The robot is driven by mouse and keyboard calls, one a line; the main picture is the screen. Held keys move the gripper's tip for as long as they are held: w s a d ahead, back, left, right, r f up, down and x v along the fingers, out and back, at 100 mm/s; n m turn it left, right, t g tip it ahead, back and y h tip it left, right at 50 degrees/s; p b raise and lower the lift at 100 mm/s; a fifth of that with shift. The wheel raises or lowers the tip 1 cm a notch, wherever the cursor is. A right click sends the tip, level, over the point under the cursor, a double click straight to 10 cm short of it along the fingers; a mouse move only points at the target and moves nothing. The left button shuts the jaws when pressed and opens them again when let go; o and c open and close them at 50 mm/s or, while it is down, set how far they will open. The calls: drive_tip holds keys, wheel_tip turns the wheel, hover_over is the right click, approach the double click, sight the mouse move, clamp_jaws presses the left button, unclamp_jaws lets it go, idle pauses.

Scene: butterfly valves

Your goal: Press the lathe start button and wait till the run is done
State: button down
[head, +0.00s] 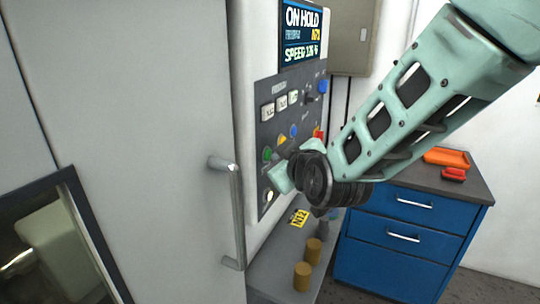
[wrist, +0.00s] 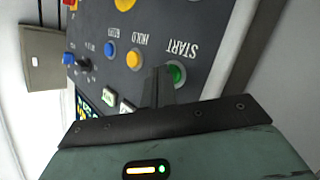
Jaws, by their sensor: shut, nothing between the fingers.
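The lathe's control panel (head: 288,118) is on the machine front in the head view. Its green START button (wrist: 176,73) shows clearly in the wrist view, and in the head view the green button (head: 267,154) sits just above my gripper's hand. My gripper (wrist: 160,82) is shut and empty, with its fingertips at the near edge of the START button. I cannot tell whether they touch it. The display (head: 301,33) reads ON HOLD, with a speed line below.
The yellow HOLD button (wrist: 133,59) and a blue button (wrist: 109,48) sit close beside START. A door handle (head: 236,212) juts out left of the panel. A ledge with brass cylinders (head: 302,276) lies below. A blue drawer cabinet (head: 400,240) stands at the right.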

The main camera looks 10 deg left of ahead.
drive_tip(key=shift+a, duration=0.25)
drive_tip(key=shift+d, duration=0.15)
idle(0.4)
drive_tip(key=shift+s+d+b, duration=0.2)
drive_tip(key=shift+d+b, duration=0.15)
drive_tip(key=shift+d, duration=0.3)
drive_tip(key=shift+s+d+b, duration=0.3)
drive_tip(key=shift+d, duration=0.5)
drive_tip(key=shift+s+d+b, duration=0.25)
drive_tip(key=shift+d+b, duration=0.1)
drive_tip(key=shift+d, duration=0.4)
drive_tip(key=shift+s+d+b, duration=0.3)
drive_tip(key=shift+d, duration=0.5)
drive_tip(key=s+d+f+m+g+h, duration=0.1)
drive_tip(key=s+d+f+g+h, duration=0.1)
drive_tip(key=s, duration=0.7)
drive_tip(key=s+d+f+m+g+h+b, duration=0.1)
drive_tip(key=s+d+f+g, duration=0.4)
drive_tip(key=s, duration=0.5)
drive_tip(key=s+d+f+m+g+h+b, duration=0.1)
drive_tip(key=s+d+f+g+h, duration=0.2)
drive_tip(key=s, duration=0.7)
drive_tip(key=d+f+g, duration=0.1)
drive_tip(key=d+g, duration=0.1)
drive_tip(key=g, duration=0.1)
